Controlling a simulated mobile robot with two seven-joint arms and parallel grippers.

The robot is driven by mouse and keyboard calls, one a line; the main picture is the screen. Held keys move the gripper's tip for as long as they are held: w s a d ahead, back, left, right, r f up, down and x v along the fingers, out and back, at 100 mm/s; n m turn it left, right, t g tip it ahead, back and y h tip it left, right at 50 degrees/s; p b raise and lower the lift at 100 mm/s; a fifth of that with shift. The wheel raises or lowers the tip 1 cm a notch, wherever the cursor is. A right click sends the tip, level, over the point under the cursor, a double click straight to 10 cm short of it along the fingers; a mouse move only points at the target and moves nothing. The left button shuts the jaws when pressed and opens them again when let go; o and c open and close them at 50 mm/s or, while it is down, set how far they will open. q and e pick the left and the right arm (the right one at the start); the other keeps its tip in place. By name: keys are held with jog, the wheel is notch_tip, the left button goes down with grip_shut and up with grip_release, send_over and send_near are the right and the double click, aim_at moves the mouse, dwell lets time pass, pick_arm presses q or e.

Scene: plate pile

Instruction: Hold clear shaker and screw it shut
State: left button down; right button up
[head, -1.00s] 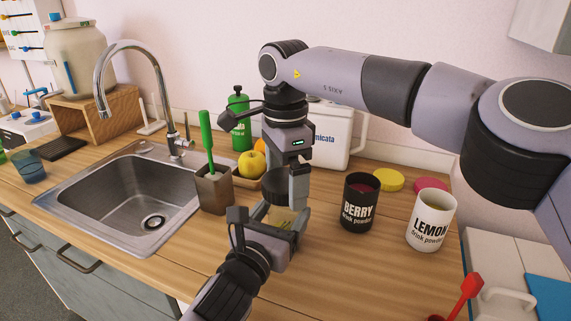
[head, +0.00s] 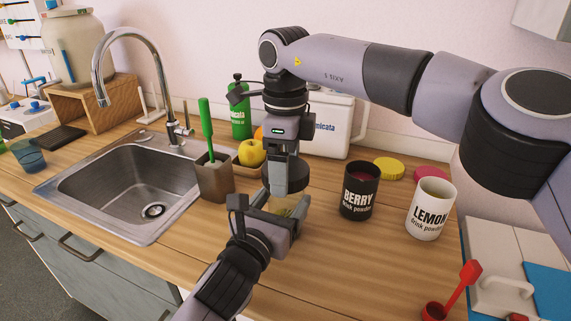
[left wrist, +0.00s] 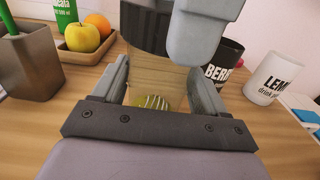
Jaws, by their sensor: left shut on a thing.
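The clear shaker (head: 281,206) stands upright over the counter. My left gripper (head: 268,216) is shut around its body from the front. In the left wrist view the shaker's clear body (left wrist: 158,75) is between the left fingers, with something yellow-green and striped low inside. A dark lid (left wrist: 144,24) is at the shaker's top. My right gripper (head: 284,176) points down from above with its fingers at the lid. One of its grey fingers covers part of the lid in the left wrist view. Whether it presses on the lid is not clear.
A black berry tub (head: 358,198) and a white lemon tub (head: 430,210) stand to the right. A brown holder (head: 214,182) with a green-handled tool and a fruit tray (left wrist: 75,46) are to the left, near the sink (head: 125,195).

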aim_at(278, 209)
jog(key=m, duration=1.1)
jog(key=shift+m, duration=0.3)
jog(key=o, duration=0.9)
jog(key=shift+r, duration=3.8)
pick_arm(q)
grip_release()
jog(key=shift+v, duration=3.6)
pick_arm(e)
jog(key=shift+f, duration=0.1)
